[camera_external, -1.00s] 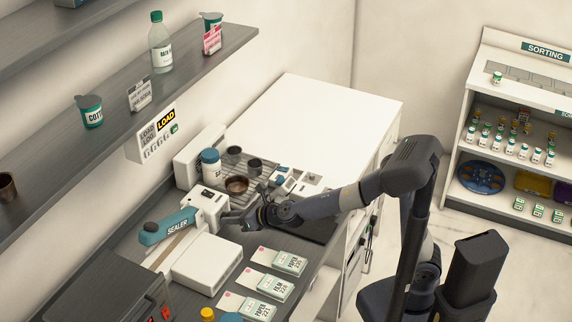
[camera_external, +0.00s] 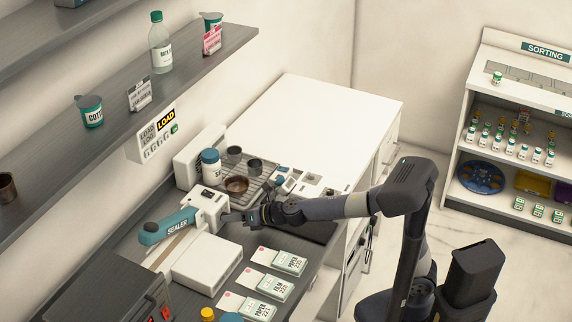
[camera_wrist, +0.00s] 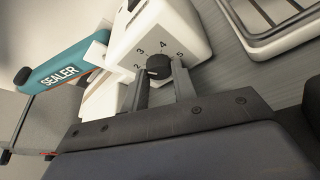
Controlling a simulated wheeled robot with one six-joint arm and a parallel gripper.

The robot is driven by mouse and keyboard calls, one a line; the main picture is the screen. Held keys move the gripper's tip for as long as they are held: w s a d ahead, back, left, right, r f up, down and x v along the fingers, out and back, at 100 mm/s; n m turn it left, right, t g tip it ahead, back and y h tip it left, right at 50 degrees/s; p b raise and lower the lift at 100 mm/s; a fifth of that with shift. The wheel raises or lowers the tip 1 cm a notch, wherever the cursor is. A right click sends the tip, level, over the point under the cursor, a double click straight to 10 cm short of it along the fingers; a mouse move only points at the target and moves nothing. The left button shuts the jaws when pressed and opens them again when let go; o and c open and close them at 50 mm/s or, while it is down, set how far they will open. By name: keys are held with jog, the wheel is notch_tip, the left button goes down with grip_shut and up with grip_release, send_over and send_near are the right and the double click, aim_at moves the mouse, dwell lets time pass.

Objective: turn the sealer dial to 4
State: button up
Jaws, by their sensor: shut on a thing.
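The sealer (camera_external: 173,227) has a teal arm and a white body, and stands on the dark counter. Its teal arm, marked SEALER, shows at the upper left of the wrist view (camera_wrist: 62,67). The black dial (camera_wrist: 158,66) is on the white end box (camera_wrist: 165,27), with printed numbers from 2 to 5 visible around it. My gripper (camera_wrist: 160,82) is shut on the dial, one finger on each side. In the external view my gripper (camera_external: 243,217) is at the right end of the sealer and hides the dial. The dial's pointer mark is too small to read.
Several paper and film packets (camera_external: 272,285) lie in front. A white box (camera_external: 206,263) lies beside the sealer.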

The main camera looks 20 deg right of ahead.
jog(key=o, duration=1)
notch_tip(320, 180, up, 10)
jog(key=p, duration=1)
